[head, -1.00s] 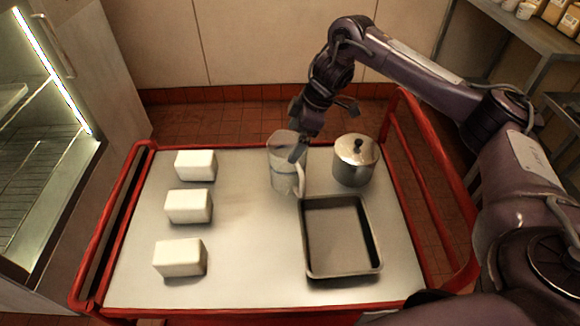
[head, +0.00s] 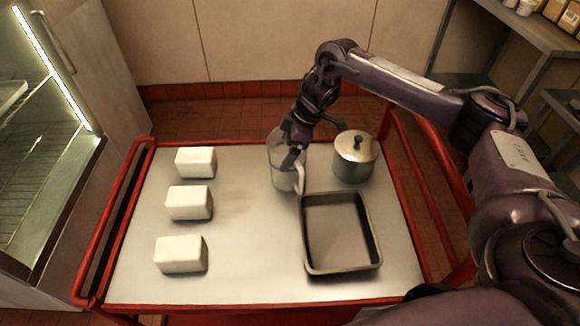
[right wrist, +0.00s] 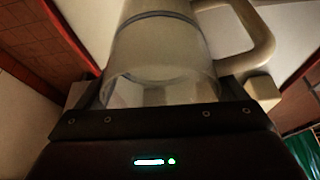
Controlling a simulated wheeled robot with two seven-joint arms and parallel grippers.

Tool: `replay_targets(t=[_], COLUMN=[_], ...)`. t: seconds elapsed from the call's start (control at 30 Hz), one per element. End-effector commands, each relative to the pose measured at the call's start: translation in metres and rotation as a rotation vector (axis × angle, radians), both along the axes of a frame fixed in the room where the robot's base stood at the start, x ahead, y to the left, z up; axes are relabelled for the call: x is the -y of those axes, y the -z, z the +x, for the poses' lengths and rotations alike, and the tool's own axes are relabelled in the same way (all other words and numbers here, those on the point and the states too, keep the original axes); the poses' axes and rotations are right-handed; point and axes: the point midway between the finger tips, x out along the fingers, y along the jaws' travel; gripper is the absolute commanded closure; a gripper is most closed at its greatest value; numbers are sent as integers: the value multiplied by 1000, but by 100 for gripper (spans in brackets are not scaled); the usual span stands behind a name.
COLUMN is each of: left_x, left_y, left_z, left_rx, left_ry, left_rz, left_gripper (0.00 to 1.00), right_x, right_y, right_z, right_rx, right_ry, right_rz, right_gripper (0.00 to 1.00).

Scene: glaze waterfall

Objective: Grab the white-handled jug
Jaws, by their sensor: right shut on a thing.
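The clear jug (head: 283,181) with the white handle (head: 299,178) stands upright at the back middle of the cart top. In the right wrist view the jug (right wrist: 160,55) fills the space between the fingers, with its pale handle (right wrist: 262,35) curving out at the right. My right gripper (head: 291,160) reaches down onto the jug from behind and above, shut on it. The arm hides part of the jug's rim. My left gripper is not in view.
A metal pot with a lid (head: 354,158) stands just right of the jug. A grey tray (head: 375,262) lies in front of it. Three white blocks (head: 189,204) line the left side. The cart's red rail (head: 120,214) borders the top. The middle is clear.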

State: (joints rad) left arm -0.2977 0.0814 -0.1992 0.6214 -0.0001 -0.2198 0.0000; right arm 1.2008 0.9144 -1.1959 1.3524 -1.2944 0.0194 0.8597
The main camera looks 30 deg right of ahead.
Motion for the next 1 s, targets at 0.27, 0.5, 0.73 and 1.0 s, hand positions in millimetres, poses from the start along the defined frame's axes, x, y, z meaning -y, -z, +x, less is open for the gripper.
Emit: replay_targets(t=[0.27,0.5,0.73,1.0], left_x=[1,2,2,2], left_y=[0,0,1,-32], left_z=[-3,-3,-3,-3], left_rx=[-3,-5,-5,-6], left_ry=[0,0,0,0], left_rz=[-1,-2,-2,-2], left_gripper=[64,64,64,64], right_x=[0,0,-1,0], right_y=[-1,-14,-59,-141], right_z=[0,1,2,1], right_rx=[0,2,8,8], right_ry=[0,-1,-2,-1], right_rz=[1,1,1,-2], right_gripper=[49,49,49,49])
